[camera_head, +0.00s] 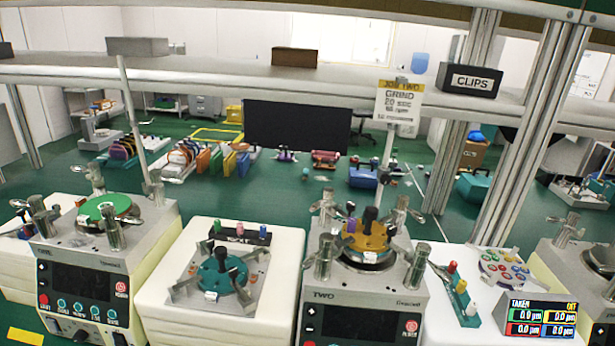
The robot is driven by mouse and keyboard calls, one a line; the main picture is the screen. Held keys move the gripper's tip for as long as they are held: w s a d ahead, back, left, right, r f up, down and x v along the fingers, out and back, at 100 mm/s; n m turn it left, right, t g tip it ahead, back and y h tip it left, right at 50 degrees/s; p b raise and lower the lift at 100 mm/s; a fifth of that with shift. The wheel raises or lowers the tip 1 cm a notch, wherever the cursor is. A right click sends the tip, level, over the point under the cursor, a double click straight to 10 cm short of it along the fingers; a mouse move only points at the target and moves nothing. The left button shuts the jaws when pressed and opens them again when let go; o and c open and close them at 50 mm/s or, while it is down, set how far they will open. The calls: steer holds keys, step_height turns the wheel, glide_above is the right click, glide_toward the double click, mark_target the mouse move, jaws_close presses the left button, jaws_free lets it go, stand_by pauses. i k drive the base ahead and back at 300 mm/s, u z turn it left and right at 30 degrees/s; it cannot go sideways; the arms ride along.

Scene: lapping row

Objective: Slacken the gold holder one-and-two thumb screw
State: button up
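The gold holder (364,238) sits on the round plate of the grinding machine marked TWO (330,290), right of the middle. The one-and-two thumb screw cannot be told apart at this size. Several metal clamp posts, such as one at the right (415,265), stand around the holder. My gripper is not in view.
A teal holder (221,272) lies on a white stand left of machine TWO. Another machine with a green disc (105,207) is at far left. A teal rack (455,292) and a colour-dotted round tray (503,268) are right. A shelf (220,75) with a CLIPS box (470,80) crosses above.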

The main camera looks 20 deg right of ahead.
mark_target(351, 206)
steer(key=z, duration=0.25)
steer(key=i, duration=1.05)
steer(key=z, duration=0.55)
